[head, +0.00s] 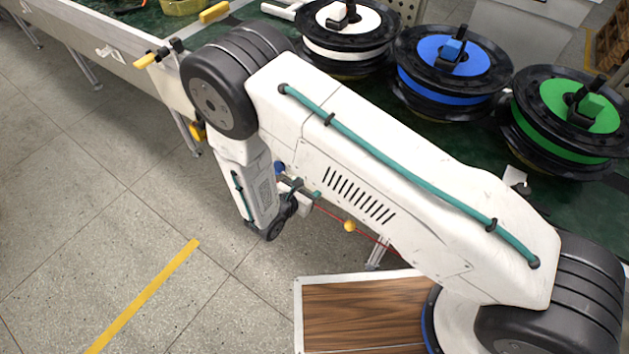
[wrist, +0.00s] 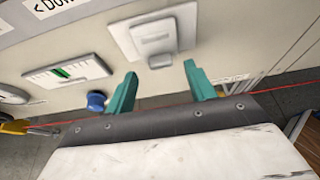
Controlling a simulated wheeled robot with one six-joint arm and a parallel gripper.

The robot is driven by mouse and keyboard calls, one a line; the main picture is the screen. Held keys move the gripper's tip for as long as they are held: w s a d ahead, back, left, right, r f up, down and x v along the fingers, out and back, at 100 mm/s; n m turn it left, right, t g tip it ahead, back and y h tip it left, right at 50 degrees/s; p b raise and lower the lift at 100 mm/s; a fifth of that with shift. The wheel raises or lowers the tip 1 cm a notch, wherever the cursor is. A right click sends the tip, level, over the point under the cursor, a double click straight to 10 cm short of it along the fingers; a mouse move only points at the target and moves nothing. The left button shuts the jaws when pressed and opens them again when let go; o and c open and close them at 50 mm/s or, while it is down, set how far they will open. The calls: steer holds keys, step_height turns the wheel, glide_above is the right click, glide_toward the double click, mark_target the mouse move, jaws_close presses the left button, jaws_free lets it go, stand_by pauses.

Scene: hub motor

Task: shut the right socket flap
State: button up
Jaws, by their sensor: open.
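In the wrist view a pale square fitting (wrist: 155,38) with a raised centre and a small tab at its lower edge sits on the light panel. It looks like a socket with a flap, but I cannot tell whether the flap stands open or lies shut. My gripper (wrist: 160,71) has its two teal fingers apart with nothing between them. They point at the panel just below this fitting, one to each side of its tab; contact is not visible. In the head view my arm largely hides the panel front and the fitting.
Left of the fitting are a slotted plate with a green mark (wrist: 67,72) and a blue knob (wrist: 96,101). A red line runs across the panel's lower part. In the head view, white, blue and green reels (head: 455,70) stand on the bench; a wood-topped box (head: 360,315) stands below.

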steer(key=shift+x, duration=1.4)
steer(key=c, duration=1)
steer(key=shift+w+d+f+t+h, duration=0.15)
steer(key=shift+w+f+t+h, duration=0.15)
steer(key=shift+t+h, duration=0.25)
steer(key=o, duration=1)
steer(key=v, duration=0.7)
steer(key=shift+s, duration=0.4)
